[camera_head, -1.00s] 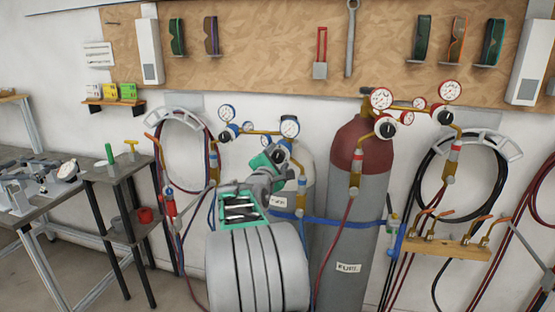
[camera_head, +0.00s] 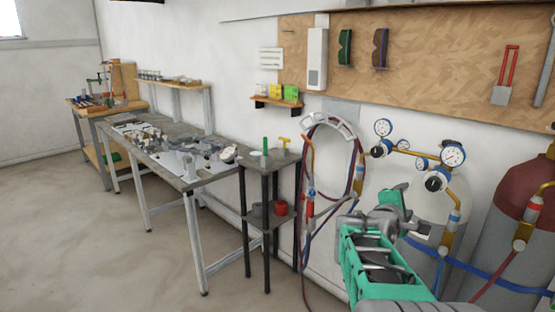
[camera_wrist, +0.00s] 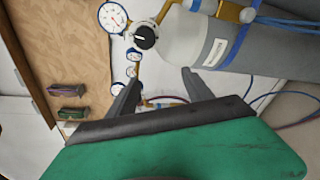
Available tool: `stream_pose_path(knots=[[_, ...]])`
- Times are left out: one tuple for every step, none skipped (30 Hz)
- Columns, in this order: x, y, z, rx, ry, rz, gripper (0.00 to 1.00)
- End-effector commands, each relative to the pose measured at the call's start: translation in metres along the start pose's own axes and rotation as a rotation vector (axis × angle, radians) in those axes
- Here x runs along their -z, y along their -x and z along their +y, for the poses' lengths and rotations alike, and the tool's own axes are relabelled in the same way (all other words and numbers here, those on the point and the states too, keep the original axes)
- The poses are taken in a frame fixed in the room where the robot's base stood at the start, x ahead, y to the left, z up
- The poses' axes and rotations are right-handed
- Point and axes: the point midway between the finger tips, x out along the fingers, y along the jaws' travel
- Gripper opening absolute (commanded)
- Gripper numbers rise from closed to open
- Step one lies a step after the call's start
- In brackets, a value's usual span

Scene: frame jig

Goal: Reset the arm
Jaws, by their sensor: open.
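My arm shows at the lower right of the head view, with green and grey parts in front of the gas cylinders. My gripper shows in the wrist view (camera_wrist: 158,90), its two dark fingers apart with nothing between them. Beyond the fingers are a gauge, hoses and the pale wall. In the head view the fingers are hard to make out against the arm.
A grey gas cylinder (camera_head: 432,205) and a red-topped cylinder (camera_head: 525,190) stand close by my arm. A small dark stand (camera_head: 268,165) and a long workbench (camera_head: 190,180) are to the left. The floor (camera_head: 90,240) at the lower left is clear.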

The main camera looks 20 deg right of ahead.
Motion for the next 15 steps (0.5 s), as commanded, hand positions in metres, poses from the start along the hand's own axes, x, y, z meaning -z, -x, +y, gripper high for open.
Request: stream_pose_path(knots=[[0.025, 0.024, 0.01, 0.058, -0.124, 0.089, 0.59], [0.043, 0.04, 0.007, 0.113, -0.211, 0.144, 0.59], [0.068, 0.064, 0.003, 0.198, -0.327, 0.214, 0.59], [0.085, 0.085, -0.002, 0.268, -0.409, 0.26, 0.59], [0.101, 0.106, -0.008, 0.343, -0.483, 0.299, 0.59], [0.12, 0.136, -0.016, 0.446, -0.572, 0.34, 0.59], [0.131, 0.159, -0.021, 0.525, -0.632, 0.363, 0.59], [0.142, 0.183, -0.028, 0.606, -0.685, 0.379, 0.59], [0.152, 0.216, -0.038, 0.717, -0.745, 0.387, 0.59], [0.158, 0.241, -0.045, 0.799, -0.784, 0.387, 0.59], [0.162, 0.266, -0.052, 0.881, -0.817, 0.378, 0.59], [0.164, 0.298, -0.063, 0.985, -0.85, 0.356, 0.59], [0.164, 0.321, -0.07, 1.054, -0.868, 0.334, 0.59], [0.162, 0.341, -0.078, 1.118, -0.88, 0.306, 0.59], [0.159, 0.364, -0.087, 1.189, -0.89, 0.268, 0.59]])
